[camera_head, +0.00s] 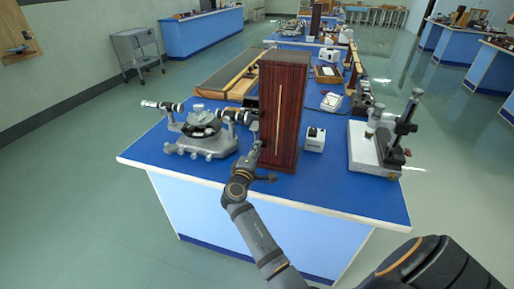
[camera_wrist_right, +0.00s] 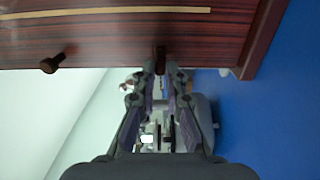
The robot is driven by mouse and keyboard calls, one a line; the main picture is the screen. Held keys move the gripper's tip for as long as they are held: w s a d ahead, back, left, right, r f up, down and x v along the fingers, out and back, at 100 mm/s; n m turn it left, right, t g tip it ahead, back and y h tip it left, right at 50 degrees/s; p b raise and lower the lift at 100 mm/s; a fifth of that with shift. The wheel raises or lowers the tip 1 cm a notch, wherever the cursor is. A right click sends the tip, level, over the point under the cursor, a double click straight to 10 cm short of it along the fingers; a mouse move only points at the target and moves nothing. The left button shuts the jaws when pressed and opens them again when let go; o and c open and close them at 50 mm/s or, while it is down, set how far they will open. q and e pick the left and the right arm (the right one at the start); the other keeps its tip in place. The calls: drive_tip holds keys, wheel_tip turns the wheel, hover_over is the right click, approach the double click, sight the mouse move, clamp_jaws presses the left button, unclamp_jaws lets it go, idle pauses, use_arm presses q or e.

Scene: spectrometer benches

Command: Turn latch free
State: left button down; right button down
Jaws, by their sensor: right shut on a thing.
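A tall reddish-brown wooden cabinet (camera_head: 289,90) with a thin pale vertical strip stands near the front of the blue bench; its front fills the top of the right wrist view (camera_wrist_right: 110,42). My right gripper (camera_head: 256,153) is at the lower left part of the cabinet's front. In the wrist view, the right gripper (camera_wrist_right: 161,76) has its fingertips closed around a small dark latch peg (camera_wrist_right: 160,56) on the cabinet face. A second dark knob (camera_wrist_right: 52,63) sticks out from the same face, apart from the fingers. My left gripper is not in view.
A grey spectrometer (camera_head: 205,134) stands just left of the cabinet. A small white box (camera_head: 315,139) and a microscope-like stand (camera_head: 378,145) are to its right. The blue bench top (camera_head: 330,188) is clear in front.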

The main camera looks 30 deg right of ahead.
drive_tip(key=shift+n, duration=0.3)
drive_tip(key=c, duration=1.4)
unclamp_jaws()
